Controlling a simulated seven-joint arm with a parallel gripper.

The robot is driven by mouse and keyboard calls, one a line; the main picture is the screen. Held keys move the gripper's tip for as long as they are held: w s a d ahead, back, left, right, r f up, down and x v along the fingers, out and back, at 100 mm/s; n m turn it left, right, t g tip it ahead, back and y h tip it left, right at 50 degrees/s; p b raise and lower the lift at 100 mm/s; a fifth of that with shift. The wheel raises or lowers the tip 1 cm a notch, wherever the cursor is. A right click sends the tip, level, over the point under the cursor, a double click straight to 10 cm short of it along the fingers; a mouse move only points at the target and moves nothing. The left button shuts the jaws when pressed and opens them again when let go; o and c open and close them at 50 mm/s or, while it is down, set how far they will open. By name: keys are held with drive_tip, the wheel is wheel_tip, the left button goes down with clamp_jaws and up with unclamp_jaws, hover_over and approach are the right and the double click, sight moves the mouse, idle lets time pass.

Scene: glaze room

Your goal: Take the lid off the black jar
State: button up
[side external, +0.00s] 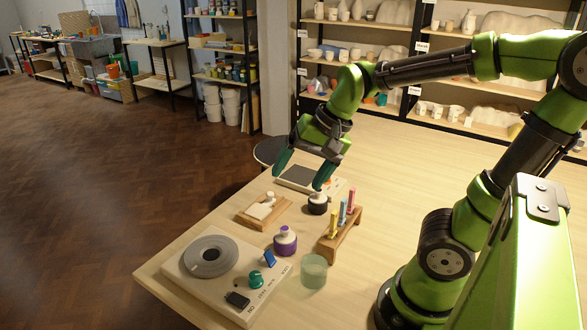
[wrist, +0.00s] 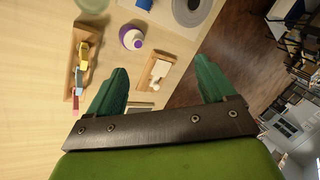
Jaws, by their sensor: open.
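The black jar (side external: 317,208) stands upright on the table in the side view, with a pale lid (side external: 318,197) on top. My gripper (side external: 302,172) is open and empty, its two green fingers spread wide. In the side view its right fingertip shows just above the lid; I cannot tell if they touch. The other finger hangs to the left, away from the jar. In the wrist view the open gripper (wrist: 163,68) has no jar between its fingers. I cannot make out the black jar there; a finger may hide it.
A purple-and-white jar (side external: 285,241), a wooden rack with coloured sticks (side external: 340,240), a wooden board with a white piece (side external: 250,217) and a flat scale (side external: 297,177) stand close around. A banding-wheel panel (side external: 180,268) and a glass (side external: 313,272) are nearer. The table's right side is clear.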

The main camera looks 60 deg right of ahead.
drive_tip(key=w+d+f+m+g, duration=0.1)
drive_tip(key=w+d+f+m, duration=0.1)
drive_tip(key=d+m, duration=0.5)
drive_tip(key=m+g+h, duration=0.3)
drive_tip(key=m, duration=2)
hover_over(318, 195)
drive_tip(key=s+d, duration=0.1)
wheel_tip(318, 195, down, 10)
drive_tip(key=shift+r, duration=0.1)
drive_tip(key=shift+w+f, duration=0.2)
drive_tip(key=shift+f, duration=0.8)
drive_tip(key=shift+w+f, duration=0.25)
drive_tip(key=shift+f, duration=0.8)
drive_tip(key=shift+w+f, duration=0.2)
drive_tip(key=shift+f, duration=0.8)
drive_tip(key=c, duration=1.1)
